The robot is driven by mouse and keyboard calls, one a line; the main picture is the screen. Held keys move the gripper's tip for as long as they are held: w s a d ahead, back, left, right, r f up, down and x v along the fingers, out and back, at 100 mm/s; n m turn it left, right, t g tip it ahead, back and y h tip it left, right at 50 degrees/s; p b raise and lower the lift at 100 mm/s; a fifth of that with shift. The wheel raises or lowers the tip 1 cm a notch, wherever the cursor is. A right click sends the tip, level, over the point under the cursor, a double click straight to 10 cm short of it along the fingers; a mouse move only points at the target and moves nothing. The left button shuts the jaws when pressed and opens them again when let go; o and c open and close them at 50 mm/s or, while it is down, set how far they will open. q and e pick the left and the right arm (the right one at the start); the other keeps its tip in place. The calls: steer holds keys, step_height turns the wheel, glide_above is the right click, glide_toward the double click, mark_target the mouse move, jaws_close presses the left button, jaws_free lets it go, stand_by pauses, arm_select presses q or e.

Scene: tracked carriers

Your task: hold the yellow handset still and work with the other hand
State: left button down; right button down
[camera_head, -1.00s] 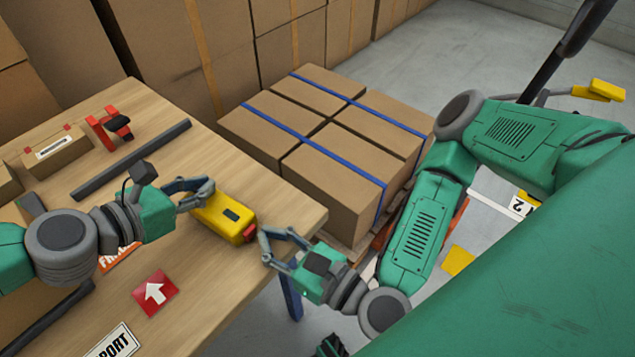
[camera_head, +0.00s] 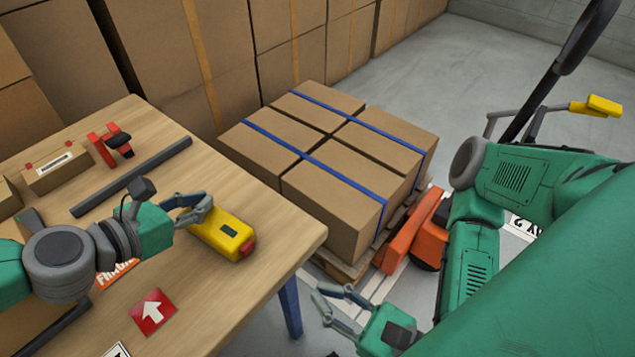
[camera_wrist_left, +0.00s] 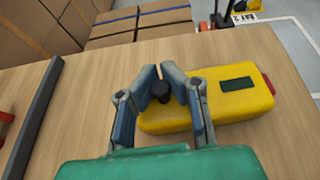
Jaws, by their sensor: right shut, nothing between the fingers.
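The yellow handset (camera_head: 222,234) lies near the right edge of the table, with a dark panel on top and a red end facing right. It also shows in the left wrist view (camera_wrist_left: 245,100). My left gripper (camera_head: 207,208) is at the handset's left end. In the left wrist view, its fingers (camera_wrist_left: 161,80) close around a black knob (camera_wrist_left: 161,91) at that end. My right gripper (camera_head: 320,291) is shut and empty, beyond the table edge and apart from the handset.
The wooden table (camera_head: 240,290) carries a dark bar (camera_head: 130,178), a red tool (camera_head: 108,145), a small carton (camera_head: 52,168) and a red arrow label (camera_head: 153,311). Strapped cartons (camera_head: 330,165) stand on a pallet beyond it, beside an orange pallet truck (camera_head: 412,238).

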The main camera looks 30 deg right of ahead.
arm_select(q)
steer(key=c, duration=1.6)
jaws_free()
steer(key=shift+c, duration=0.2)
